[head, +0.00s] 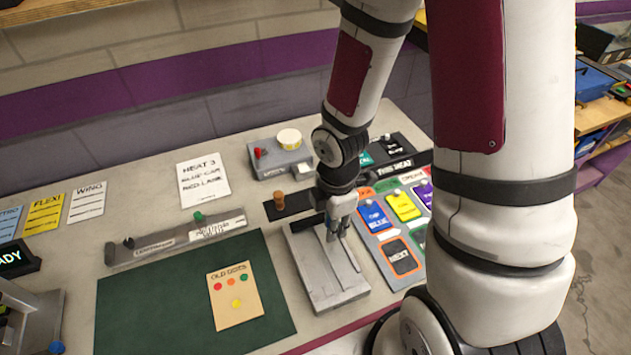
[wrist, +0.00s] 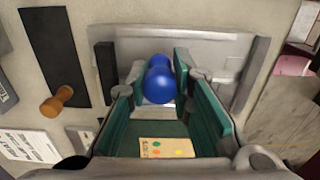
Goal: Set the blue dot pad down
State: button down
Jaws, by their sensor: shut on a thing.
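The blue dot pad (wrist: 159,82) is a rounded blue piece between my gripper's teal-padded fingers (wrist: 162,92) in the wrist view. My gripper is shut on it. In the head view my gripper (head: 340,220) points down over the far end of a grey metal block (head: 325,265) with a raised middle strip. The blue pad cannot be made out clearly there, as the fingers cover it. I cannot tell whether the pad touches the block or hangs above it.
A green mat (head: 130,310) with an "Old Dots" card (head: 238,310) lies left of the block. A tray of coloured cards (head: 388,245) stands close on its right. A wooden-knobbed lever (head: 279,202) on a black strip and a grey box with a red knob (head: 281,157) are behind.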

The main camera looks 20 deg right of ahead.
jog(key=w, duration=0.5)
jog(key=w+d+f, duration=0.1)
jog(key=w, duration=0.9)
jog(key=shift+d+f, duration=0.2)
jog(key=shift+w+f+p, duration=0.2)
jog(key=shift+f+p, duration=0.15)
jog(key=shift+f, duration=0.55)
jog(key=shift+w+f+p, duration=0.15)
jog(key=shift+f+p, duration=0.15)
jog(key=shift+f, duration=0.6)
jog(key=shift+f, duration=0.1)
jog(key=c, duration=1.4)
grip_release()
